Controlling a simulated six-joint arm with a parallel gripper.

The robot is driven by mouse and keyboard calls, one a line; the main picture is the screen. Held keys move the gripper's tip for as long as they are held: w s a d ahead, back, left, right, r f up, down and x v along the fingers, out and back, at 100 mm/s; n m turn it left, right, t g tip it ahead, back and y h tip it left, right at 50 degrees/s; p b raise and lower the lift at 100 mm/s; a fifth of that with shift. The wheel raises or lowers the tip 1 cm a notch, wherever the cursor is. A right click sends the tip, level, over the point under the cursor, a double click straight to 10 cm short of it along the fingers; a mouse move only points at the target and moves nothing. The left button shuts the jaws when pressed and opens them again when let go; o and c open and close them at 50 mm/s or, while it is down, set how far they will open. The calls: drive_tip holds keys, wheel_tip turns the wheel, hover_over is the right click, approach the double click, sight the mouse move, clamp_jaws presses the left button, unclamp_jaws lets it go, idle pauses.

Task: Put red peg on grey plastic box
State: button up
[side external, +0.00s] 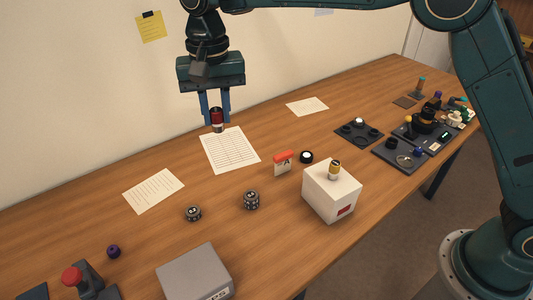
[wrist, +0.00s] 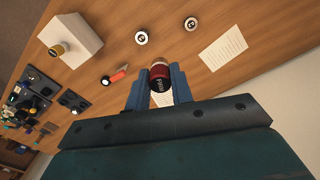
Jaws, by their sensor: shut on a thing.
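My gripper (side external: 216,108) is shut on the red peg (side external: 217,120), a short dark red cylinder with a pale band. It holds the peg upright in the air, over or near a printed sheet at the back of the table. In the wrist view, the peg (wrist: 159,74) sits between the blue fingers (wrist: 158,88). The grey plastic box (side external: 197,272) stands at the front left of the side external view, its flat top bare. The gripper is well behind and above it. I do not see the grey box in the wrist view.
A white box (side external: 331,194) with a yellow-banded peg (side external: 334,170) on top stands right of centre. Two dark numbered cylinders (side external: 251,200) and a red-topped card (side external: 283,163) lie between. A red-knobbed device (side external: 78,280) is left of the grey box. Dark trays (side external: 399,155) fill the right.

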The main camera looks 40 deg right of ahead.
drive_tip(key=s+a+r+n, duration=0.2)
drive_tip(key=s+a+n, duration=0.2)
drive_tip(key=s+a, duration=0.9)
drive_tip(key=a, duration=0.3)
drive_tip(key=shift+s+a+n, duration=0.15)
drive_tip(key=shift+s+n, duration=0.15)
drive_tip(key=shift+n, duration=0.1)
hover_over(193, 274)
wheel_tip(193, 274, down, 16)
drive_tip(key=shift+r, duration=0.1)
drive_tip(key=shift+f, duration=2.1)
drive_tip(key=shift+f, duration=0.1)
drive_tip(key=o, duration=0.9)
drive_tip(key=shift+o, duration=0.2)
